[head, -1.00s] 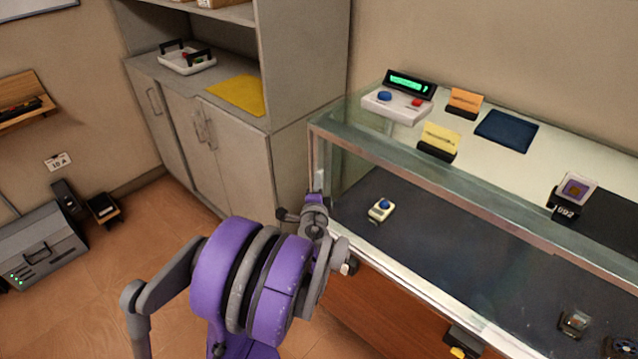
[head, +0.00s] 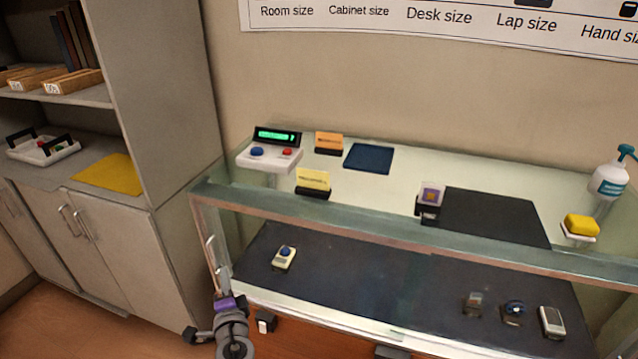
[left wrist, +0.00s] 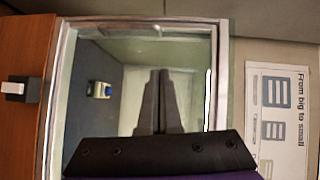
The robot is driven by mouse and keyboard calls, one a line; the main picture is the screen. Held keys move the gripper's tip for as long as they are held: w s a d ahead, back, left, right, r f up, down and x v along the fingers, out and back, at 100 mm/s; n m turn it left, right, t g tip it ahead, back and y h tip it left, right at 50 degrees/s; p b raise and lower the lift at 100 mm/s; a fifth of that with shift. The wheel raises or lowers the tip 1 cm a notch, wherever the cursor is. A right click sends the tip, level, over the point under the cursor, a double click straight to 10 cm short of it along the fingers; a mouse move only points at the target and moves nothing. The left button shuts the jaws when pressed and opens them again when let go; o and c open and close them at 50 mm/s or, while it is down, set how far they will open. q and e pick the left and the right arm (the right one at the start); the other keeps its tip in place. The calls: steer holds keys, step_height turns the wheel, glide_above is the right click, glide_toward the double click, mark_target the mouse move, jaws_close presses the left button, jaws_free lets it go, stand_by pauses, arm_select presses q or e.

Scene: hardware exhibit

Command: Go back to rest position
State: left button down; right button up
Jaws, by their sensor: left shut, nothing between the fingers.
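My left gripper (head: 219,288) is at the lower left end of the glass display case, small and partly hidden behind its purple wrist. In the left wrist view its two dark fingers (left wrist: 159,98) lie together, shut and empty, in front of the case's glass end. The glass display case (head: 420,243) fills the middle and right. A small device with a blue button (head: 284,257) stands on its lower dark shelf; it also shows through the glass in the left wrist view (left wrist: 100,90). My right gripper is not in view.
A grey cabinet (head: 130,232) with a yellow mat (head: 108,174) and a white tray (head: 43,150) stands at the left. The case top bears a button console (head: 270,158), card stands, a dark mat and a pump bottle (head: 612,175). Orange floor shows at lower left.

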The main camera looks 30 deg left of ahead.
arm_select(q)
steer(key=s+d+n+g+h+p, duration=0.1)
steer(key=d+h, duration=0.3)
steer(key=d, duration=0.6)
steer(key=s+d+r+n+g+h+p, duration=0.1)
steer(key=s+d+n+g+h+p, duration=0.1)
steer(key=d, duration=0.8)
steer(key=s+d+n+g+h+p, duration=0.1)
steer(key=d+h+p, duration=0.4)
steer(key=d, duration=0.6)
steer(key=shift+s+r+n+g+h, duration=0.4)
steer(key=shift+s+n+h, duration=0.3)
steer(key=shift+n+h, duration=0.45)
steer(key=shift+d, duration=0.1)
